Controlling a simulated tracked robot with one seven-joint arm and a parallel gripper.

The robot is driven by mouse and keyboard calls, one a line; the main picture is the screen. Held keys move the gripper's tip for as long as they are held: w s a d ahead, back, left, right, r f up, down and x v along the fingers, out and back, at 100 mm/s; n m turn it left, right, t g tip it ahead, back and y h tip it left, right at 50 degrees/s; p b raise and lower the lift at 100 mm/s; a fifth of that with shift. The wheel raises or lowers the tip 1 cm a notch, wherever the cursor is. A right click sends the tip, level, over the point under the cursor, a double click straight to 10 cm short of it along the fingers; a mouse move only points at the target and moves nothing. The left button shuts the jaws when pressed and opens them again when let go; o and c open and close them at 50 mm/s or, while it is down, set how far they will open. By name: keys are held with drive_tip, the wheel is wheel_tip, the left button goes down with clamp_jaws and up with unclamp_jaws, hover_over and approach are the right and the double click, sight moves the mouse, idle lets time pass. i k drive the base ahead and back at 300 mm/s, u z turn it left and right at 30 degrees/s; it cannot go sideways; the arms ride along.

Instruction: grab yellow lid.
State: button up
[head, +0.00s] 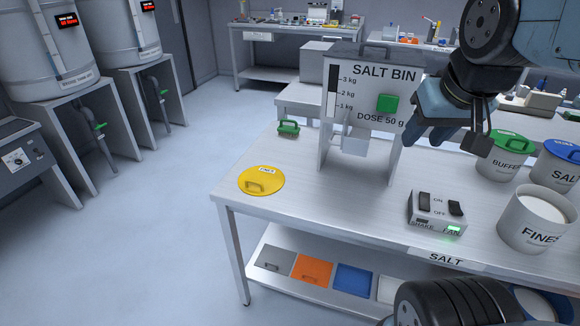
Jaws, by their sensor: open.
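The yellow lid (262,180) is a flat round disc with a small handle and a white label. It lies on the left part of the white table (320,215), near its left edge. My gripper (455,140) is open and empty at the upper right, in the air in front of the salt bin's right side. It is well to the right of the lid and apart from it. Nothing hides the lid.
The salt bin (375,75) stands on the table behind and right of the lid. A green-handled item (288,128) is behind the lid. A switch box (437,213), an open FINES tub (535,220) and a BUFFER tub (505,158) stand right. The tabletop between lid and switch box is clear.

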sight(259, 180)
drive_tip(key=u, duration=0.15)
drive_tip(key=i, duration=0.15)
drive_tip(key=z, duration=2.45)
drive_tip(key=k, duration=2.5)
drive_tip(key=u, duration=1.3)
drive_tip(key=i, duration=0.55)
drive_tip(key=u, duration=0.4)
